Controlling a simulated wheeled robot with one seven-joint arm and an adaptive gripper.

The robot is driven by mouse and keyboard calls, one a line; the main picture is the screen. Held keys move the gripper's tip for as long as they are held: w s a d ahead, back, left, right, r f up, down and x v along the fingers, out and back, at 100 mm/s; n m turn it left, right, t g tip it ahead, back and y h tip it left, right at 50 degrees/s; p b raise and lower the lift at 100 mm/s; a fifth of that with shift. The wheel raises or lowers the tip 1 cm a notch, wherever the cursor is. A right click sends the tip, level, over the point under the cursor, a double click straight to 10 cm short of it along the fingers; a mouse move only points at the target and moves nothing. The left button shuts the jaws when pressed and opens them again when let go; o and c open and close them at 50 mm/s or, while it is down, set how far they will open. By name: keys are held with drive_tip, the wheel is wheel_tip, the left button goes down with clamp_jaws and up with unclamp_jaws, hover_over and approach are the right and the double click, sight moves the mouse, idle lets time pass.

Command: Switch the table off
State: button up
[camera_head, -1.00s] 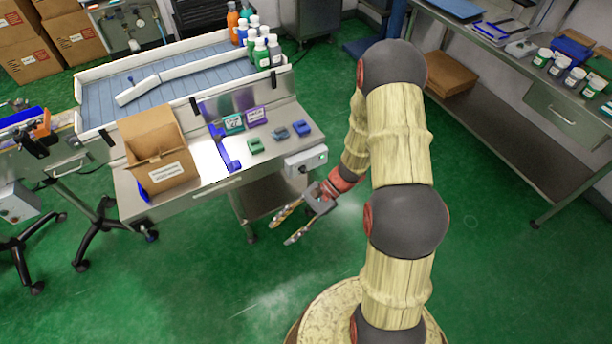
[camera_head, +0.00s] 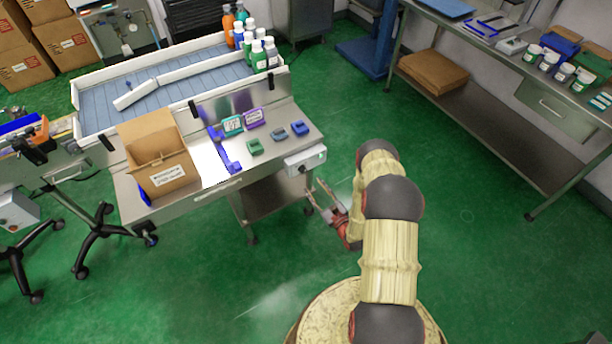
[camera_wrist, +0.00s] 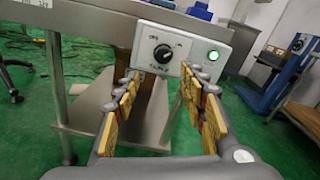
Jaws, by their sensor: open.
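The steel table (camera_head: 205,193) stands left of my arm, with a white control box (camera_head: 305,160) on its front right edge. In the wrist view this control box (camera_wrist: 215,42) faces me. It carries a black rotary knob (camera_wrist: 163,53) with markings around it, too small to read surely, and a green-lit round button (camera_wrist: 213,55) to its right. My gripper (camera_head: 318,196) is below and in front of the box. In the wrist view my gripper (camera_wrist: 168,98) is open and empty, its fingers pointing toward the box with the knob between them, apart from it.
The table holds an open cardboard box (camera_head: 160,170), small green, grey and blue blocks, and a conveyor (camera_head: 190,75) with several bottles behind. A lower shelf (camera_head: 272,195) sits under the table. A workbench (camera_head: 490,120) stands at the right. Green floor is clear between.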

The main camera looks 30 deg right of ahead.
sight(304, 172)
drive_tip(key=shift+w+r+b, duration=0.15)
drive_tip(key=shift+w+b, duration=0.3)
drive_tip(key=shift+w, duration=1.5)
drive_tip(key=shift+w+r+b, duration=0.15)
drive_tip(key=shift+w+b, duration=0.25)
drive_tip(key=shift+w, duration=1.5)
drive_tip(key=shift+c, duration=1)
clamp_jaws()
